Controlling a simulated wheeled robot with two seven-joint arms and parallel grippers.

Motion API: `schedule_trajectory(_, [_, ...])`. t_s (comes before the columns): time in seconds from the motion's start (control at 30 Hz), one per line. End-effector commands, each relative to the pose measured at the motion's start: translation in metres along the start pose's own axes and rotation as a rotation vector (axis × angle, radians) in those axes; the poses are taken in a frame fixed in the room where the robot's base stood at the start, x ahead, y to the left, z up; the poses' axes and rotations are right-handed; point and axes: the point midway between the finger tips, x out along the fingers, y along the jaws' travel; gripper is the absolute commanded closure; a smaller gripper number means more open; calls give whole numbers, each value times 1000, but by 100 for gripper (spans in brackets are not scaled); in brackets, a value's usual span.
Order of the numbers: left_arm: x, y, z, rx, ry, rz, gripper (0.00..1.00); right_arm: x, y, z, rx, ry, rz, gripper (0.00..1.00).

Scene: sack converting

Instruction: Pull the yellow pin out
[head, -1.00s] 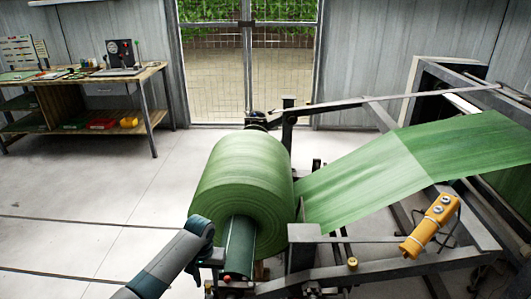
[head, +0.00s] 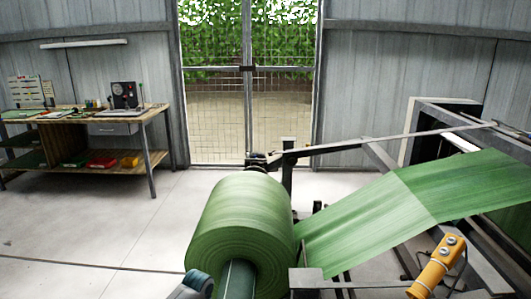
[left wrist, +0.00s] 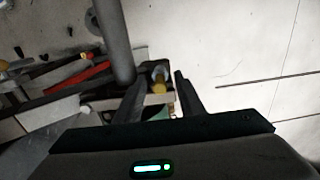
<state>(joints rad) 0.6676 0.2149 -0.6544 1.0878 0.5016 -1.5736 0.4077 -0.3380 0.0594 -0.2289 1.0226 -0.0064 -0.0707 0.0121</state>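A small yellow pin head (left wrist: 158,76) shows in the left wrist view on a metal bracket. My left gripper (left wrist: 161,84) is open there, its two dark fingers apart, one on either side of the pin head in the picture. I cannot tell whether they touch it or how deep it sits between them. In the head view only part of my left arm shows at the bottom edge, beside the roll; its gripper and the pin are out of that picture. My right gripper is in neither view.
The big green roll (head: 238,215) sits on a dark core (head: 238,280) in the machine frame, its green web (head: 400,210) running right. An orange push-button box (head: 435,268) is at lower right. A workbench (head: 85,117) stands back left. Floor between is clear.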

Motion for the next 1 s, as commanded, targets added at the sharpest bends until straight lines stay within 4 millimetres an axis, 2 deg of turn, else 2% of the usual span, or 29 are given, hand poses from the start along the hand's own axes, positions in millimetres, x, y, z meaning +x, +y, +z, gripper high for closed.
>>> schedule_trajectory(0.27, [0, 0, 0, 0, 0, 0, 65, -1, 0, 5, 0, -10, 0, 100])
schedule_trajectory(1.0, [0, 0, 0, 0, 0, 0, 65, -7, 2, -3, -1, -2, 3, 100])
